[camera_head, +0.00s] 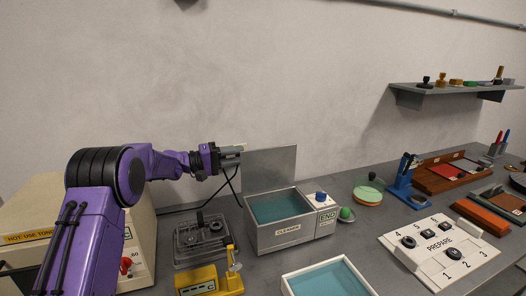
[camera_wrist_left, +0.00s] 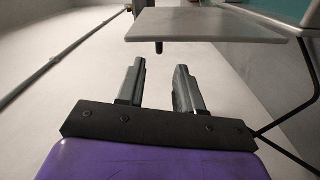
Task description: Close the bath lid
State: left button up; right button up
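The bath (camera_head: 290,236) is a grey box labelled CLEANER with teal liquid inside. Its flat grey lid (camera_head: 272,167) stands open, upright at the back of the bath. My left gripper (camera_head: 238,153) is at the lid's upper left edge in the head view. In the left wrist view my left gripper (camera_wrist_left: 160,68) has its two fingers apart with nothing between them. The lid (camera_wrist_left: 205,25) lies just beyond the fingertips there, with a small dark peg (camera_wrist_left: 159,47) projecting from it towards the gap. Whether a finger touches the lid I cannot tell. My right gripper is not in view.
A control box with a blue knob (camera_head: 320,196) adjoins the bath's right side. A second teal tray (camera_head: 328,280) stands in front. A clear-covered box (camera_head: 202,240) and yellow device (camera_head: 232,270) are to the left. A PREPARE board (camera_head: 440,248) lies right. A dark cable hangs near my gripper.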

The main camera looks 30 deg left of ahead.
aim_at(264, 151)
pick_arm(q)
jog(key=p+x, duration=0.2)
jog(key=x, duration=0.7)
jog(key=shift+w+d, duration=0.2)
jog(key=shift+d, duration=0.2)
grip_shut()
